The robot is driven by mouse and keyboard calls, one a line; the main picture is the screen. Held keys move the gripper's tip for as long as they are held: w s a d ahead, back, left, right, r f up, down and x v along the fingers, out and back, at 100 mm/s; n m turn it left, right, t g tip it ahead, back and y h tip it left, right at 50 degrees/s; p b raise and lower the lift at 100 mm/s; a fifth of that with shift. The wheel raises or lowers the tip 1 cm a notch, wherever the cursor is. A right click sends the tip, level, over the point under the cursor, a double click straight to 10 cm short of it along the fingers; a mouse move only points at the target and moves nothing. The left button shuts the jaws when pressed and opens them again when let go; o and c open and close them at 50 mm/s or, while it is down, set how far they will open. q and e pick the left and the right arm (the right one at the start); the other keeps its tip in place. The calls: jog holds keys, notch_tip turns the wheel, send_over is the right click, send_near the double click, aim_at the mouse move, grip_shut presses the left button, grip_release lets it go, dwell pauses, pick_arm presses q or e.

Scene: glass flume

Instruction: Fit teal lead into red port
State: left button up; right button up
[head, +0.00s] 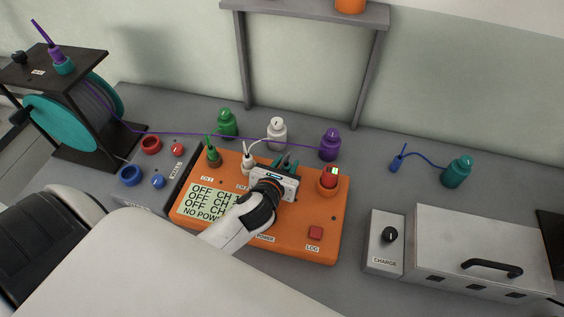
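My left gripper (284,169) is over the middle of the orange box (335,215), with its white wrist reaching in from below. A small dark teal piece, which looks like the teal lead (291,163), shows just beyond the gripper's body. The gripper hides most of this piece and its own fingers, so I cannot tell whether it is held. The red port (328,183) is at the box's upper right, just right of the gripper. A red piece with a pale green and white patch shows at its top. My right gripper is out of view.
Green (213,156) and white (247,166) leads stand on the box's left. Green (227,123), white (277,131) and purple (330,145) bottles stand behind it. A purple cable (190,135) runs to the reel (60,128). A grey charge case (470,240) stands right.

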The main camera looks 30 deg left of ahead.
pick_arm(q)
jog(key=shift+s+d+f, duration=0.25)
jog(key=shift+d+f, duration=0.05)
jog(key=shift+f, duration=0.05)
jog(key=shift+s+d+r, duration=0.1)
jog(key=shift+s+r, duration=0.05)
jog(key=shift+s, duration=0.05)
jog(key=v, duration=1)
jog(key=shift+r+b, duration=0.4)
jog(key=shift+s+r, duration=0.4)
jog(key=shift+s, duration=0.1)
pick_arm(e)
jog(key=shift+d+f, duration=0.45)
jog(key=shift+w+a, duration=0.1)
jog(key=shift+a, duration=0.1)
